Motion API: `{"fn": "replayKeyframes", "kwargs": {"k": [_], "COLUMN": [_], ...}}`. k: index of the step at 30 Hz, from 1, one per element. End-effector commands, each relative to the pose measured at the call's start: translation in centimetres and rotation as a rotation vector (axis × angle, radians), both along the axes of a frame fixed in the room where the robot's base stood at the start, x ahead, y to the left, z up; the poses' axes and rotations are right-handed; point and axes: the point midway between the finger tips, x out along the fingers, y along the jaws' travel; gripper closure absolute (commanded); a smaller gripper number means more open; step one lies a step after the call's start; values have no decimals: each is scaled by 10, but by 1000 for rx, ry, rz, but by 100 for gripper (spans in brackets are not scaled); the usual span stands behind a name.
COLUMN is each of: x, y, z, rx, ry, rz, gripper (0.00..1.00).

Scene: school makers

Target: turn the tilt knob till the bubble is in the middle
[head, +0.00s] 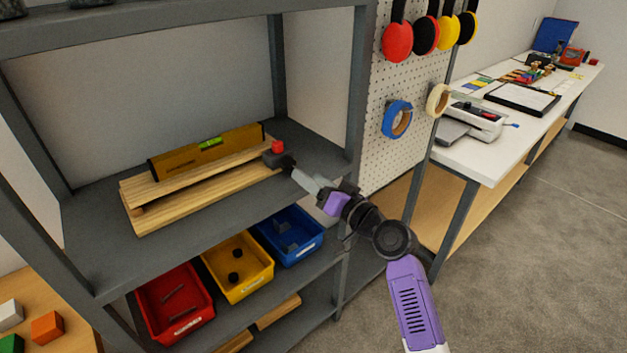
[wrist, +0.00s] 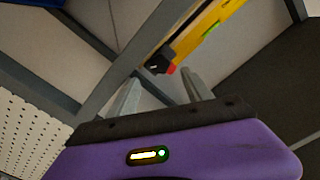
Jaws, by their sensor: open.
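A yellow spirit level (head: 180,161) lies on wooden boards (head: 190,196) on the shelf, and it also shows in the wrist view (wrist: 222,19). Its green vial (head: 210,143) is too small for me to tell where the bubble sits. At the boards' right end is a dark knob (head: 276,160) with a red piece (head: 278,146) by it. In the wrist view the dark knob (wrist: 158,64) bears a white mark. My gripper (head: 300,179) is open just right of the knob; in the wrist view the knob appears beyond and between the fingertips (wrist: 160,76), with nothing held.
The shelf's right post (head: 355,100) stands close behind my arm. Red (head: 170,325), yellow (head: 238,291) and blue (head: 290,255) bins sit on the shelf below. A pegboard (head: 380,155) with tape rolls and a white bench (head: 480,165) are to the right.

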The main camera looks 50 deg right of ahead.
Motion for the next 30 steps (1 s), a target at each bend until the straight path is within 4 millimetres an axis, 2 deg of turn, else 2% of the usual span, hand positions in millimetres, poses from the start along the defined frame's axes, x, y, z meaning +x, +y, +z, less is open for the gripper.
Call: {"fn": "replayKeyframes", "kwargs": {"k": [10, 24, 30], "x": [-9, -4, -4], "y": [-5, 15, 12], "z": [6, -3, -1], "rx": [-12, -777, -943], "ry": [27, 159, 186], "rz": [-21, -56, -72], "gripper": [41, 41, 41]}}
